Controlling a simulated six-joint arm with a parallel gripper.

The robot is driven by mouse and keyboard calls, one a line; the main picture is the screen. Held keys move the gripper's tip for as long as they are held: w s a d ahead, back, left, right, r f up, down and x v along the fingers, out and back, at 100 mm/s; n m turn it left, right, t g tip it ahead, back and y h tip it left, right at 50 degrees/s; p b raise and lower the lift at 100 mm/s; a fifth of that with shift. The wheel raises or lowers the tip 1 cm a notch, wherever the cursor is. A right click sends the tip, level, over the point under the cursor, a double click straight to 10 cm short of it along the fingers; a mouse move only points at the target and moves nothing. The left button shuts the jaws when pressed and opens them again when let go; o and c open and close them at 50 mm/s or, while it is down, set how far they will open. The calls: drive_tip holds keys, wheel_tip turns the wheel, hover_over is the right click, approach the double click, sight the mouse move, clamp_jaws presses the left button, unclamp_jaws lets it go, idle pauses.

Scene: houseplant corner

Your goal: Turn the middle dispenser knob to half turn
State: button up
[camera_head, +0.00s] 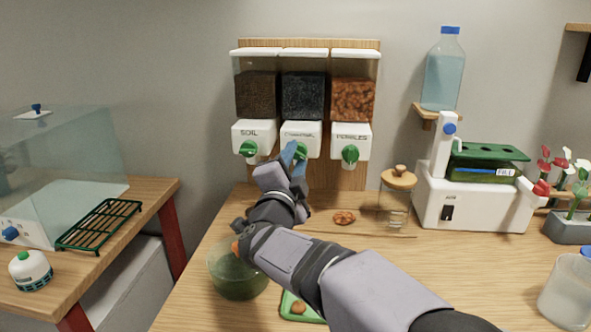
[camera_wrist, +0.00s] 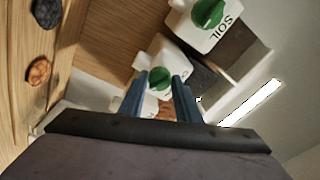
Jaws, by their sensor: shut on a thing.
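The middle dispenser, with black contents (camera_head: 303,95), hangs on a wooden wall board between two others. Its green knob (camera_head: 303,151) on the white front is partly hidden by my gripper (camera_head: 293,154). In the wrist view the green middle knob (camera_wrist: 160,79) sits between my two blue fingers (camera_wrist: 162,92), which are shut on it. The middle label is mostly covered in the head view, so the knob's exact angle is hard to tell. The soil knob (camera_head: 249,149) is on the left and the pebbles knob (camera_head: 350,155) on the right.
A glass jar with wooden lid (camera_head: 397,200) and a white machine (camera_head: 472,190) stand right of the dispensers. A green bowl (camera_head: 236,272) and green tray (camera_head: 297,308) lie below my arm.

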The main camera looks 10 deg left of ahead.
drive_tip(key=m+b, duration=0.1)
drive_tip(key=m, duration=0.2)
drive_tip(key=m+b, duration=0.2)
drive_tip(key=m, duration=0.2)
drive_tip(key=shift+a+r+g+h, duration=0.1)
drive_tip(key=shift+g+h, duration=0.3)
drive_tip(key=m+b, duration=0.1)
drive_tip(key=m, duration=0.4)
drive_tip(key=shift+r+g+b, duration=0.15)
drive_tip(key=shift+g+b, duration=0.15)
drive_tip(key=shift+b, duration=0.05)
drive_tip(key=o, duration=1)
drive_tip(key=shift+s, duration=0.1)
drive_tip(key=shift+s+a+b, duration=0.15)
drive_tip(key=shift+s+a, duration=0.1)
drive_tip(key=shift+s, duration=1.55)
drive_tip(key=shift+s+a+b, duration=0.15)
drive_tip(key=shift+s+a, duration=0.05)
drive_tip(key=shift+s, duration=1.55)
drive_tip(key=shift+r, duration=0.15)
